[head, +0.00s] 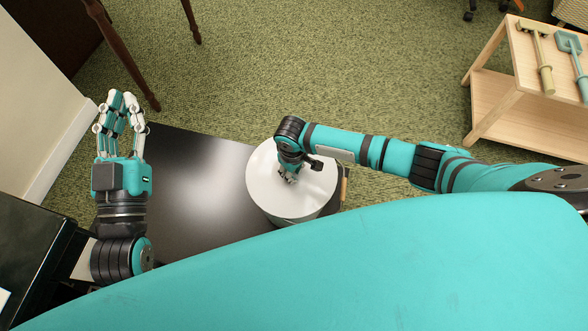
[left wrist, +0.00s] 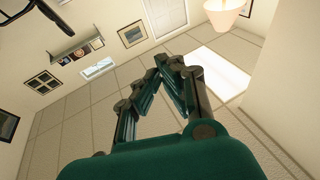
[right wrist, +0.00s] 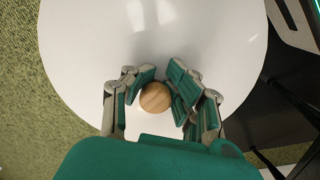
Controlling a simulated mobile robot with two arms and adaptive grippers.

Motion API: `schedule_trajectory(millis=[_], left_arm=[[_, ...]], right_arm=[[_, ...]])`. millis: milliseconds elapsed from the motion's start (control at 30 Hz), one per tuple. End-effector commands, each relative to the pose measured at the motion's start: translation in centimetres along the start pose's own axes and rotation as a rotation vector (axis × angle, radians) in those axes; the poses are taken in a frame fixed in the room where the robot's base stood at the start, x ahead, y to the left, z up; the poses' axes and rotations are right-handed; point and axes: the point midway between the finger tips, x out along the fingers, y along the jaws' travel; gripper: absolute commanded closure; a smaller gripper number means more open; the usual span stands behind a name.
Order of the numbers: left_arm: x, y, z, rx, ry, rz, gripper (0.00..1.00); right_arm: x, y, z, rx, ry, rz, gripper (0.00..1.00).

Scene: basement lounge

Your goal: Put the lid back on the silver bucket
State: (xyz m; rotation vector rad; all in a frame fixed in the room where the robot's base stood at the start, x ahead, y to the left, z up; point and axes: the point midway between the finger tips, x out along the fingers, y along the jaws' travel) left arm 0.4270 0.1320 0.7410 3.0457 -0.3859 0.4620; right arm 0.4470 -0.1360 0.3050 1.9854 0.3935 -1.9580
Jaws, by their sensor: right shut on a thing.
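The round white lid (head: 268,190) lies flat at the right end of the dark table, and it fills much of the right wrist view (right wrist: 90,50). Its round wooden knob (right wrist: 155,97) is between the fingers of my right gripper (right wrist: 160,88), which is shut on it. In the head view the right gripper (head: 289,174) points down at the lid's top. A strip of the silver bucket (head: 306,217) shows below the lid's near edge; whether the lid sits fully on its rim cannot be told. My left gripper (head: 122,102) is empty, its fingertips close together, left of the table.
The dark table (head: 185,180) is bare left of the bucket. A small wooden-handled item (head: 344,186) is at its right edge. A wooden shelf unit (head: 505,95) with toy-like tools stands at the upper right. Wooden furniture legs (head: 125,55) stand at the upper left.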

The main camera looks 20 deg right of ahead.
Motion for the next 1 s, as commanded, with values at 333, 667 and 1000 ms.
schedule_trajectory(millis=[333,667,1000], left_arm=[[-0.3,-0.2,0.9,0.001,-0.049,-0.005,1.00],[-0.5,-0.2,1.7,0.001,-0.092,-0.007,1.00],[-0.5,-0.3,2.2,0.003,-0.129,-0.008,1.00]], right_arm=[[0.0,0.0,0.0,0.000,0.001,0.000,1.00],[0.0,0.0,0.0,0.000,0.001,0.000,1.00],[0.0,0.0,0.0,0.000,0.001,-0.001,1.00]])
